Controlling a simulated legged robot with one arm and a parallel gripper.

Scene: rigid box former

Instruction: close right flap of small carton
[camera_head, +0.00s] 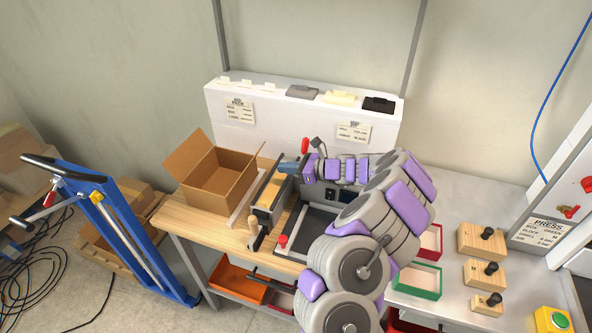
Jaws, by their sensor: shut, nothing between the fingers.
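The small carton (207,200) stands open on the left end of the wooden bench top. Its left flap (187,153) stands up and leans outward, and its inside looks empty. A piece of brown cardboard (266,163) shows at its right back edge; I cannot tell whether this is the right flap. My gripper (282,168) is shut and empty, just right of the carton and pointing left toward it. A small gap seems to lie between the fingertips and the carton. My arm comes in from the lower right and hides part of the bench.
A box-former fixture (268,203) with a wooden-handled lever stands right of the carton. A white shelf box (310,98) stands behind. Wooden blocks with black knobs (482,240) are at right. A blue trolley (125,225) stands left of the bench (172,217).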

